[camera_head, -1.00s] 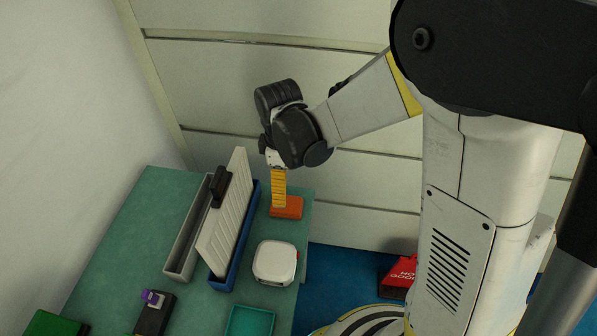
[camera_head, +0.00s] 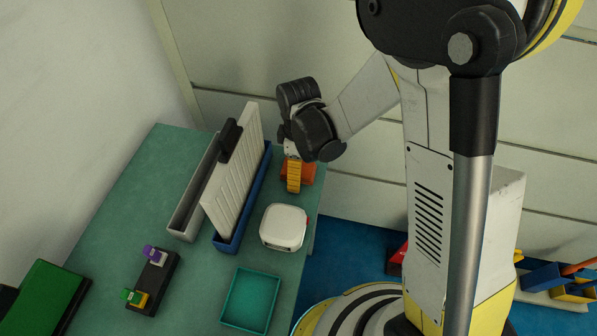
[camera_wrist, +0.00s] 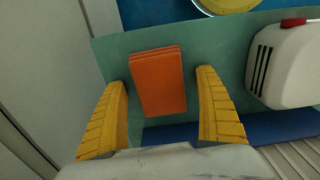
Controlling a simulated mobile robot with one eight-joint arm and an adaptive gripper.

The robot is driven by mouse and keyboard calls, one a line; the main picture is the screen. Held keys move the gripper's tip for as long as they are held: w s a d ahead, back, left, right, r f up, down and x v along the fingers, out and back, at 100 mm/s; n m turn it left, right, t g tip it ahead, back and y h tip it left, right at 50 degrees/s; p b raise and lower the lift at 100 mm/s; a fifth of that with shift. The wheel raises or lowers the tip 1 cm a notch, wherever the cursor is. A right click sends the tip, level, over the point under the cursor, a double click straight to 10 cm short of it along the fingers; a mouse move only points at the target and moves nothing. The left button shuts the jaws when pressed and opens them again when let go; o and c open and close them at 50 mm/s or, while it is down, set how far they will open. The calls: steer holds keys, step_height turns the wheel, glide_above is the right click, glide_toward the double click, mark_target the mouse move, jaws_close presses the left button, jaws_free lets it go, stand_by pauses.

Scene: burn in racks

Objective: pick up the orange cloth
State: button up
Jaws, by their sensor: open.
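The orange cloth (camera_wrist: 158,82) is a folded, layered rectangle lying flat on the green table, near its edge. In the wrist view it lies between and ahead of my two yellow fingers, with a gap on both sides. In the head view the cloth (camera_head: 309,172) shows partly behind my gripper (camera_head: 293,188). My gripper (camera_wrist: 164,100) is open and empty, its fingers spread to either side of the cloth. I cannot tell exactly how high the fingertips are above the table.
A white rounded box (camera_head: 284,227) stands near the cloth. A blue tray (camera_head: 231,242) holding an upright white panel (camera_head: 233,170) is on the left. A teal tray (camera_head: 231,316) lies in front. Beige wall panels (camera_head: 365,190) rise close behind the table.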

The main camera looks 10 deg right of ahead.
steer(key=shift+r, duration=0.1)
steer(key=c, duration=1.3)
steer(key=shift+o, duration=0.2)
step_height(320, 180, up, 4)
steer(key=shift+r+p, duration=0.15)
steer(key=shift+p, duration=1.1)
steer(key=d+r+p, duration=0.3)
steer(key=d+r, duration=0.3)
steer(key=d, duration=0.5)
steer(key=shift+w+d+r+p, duration=0.35)
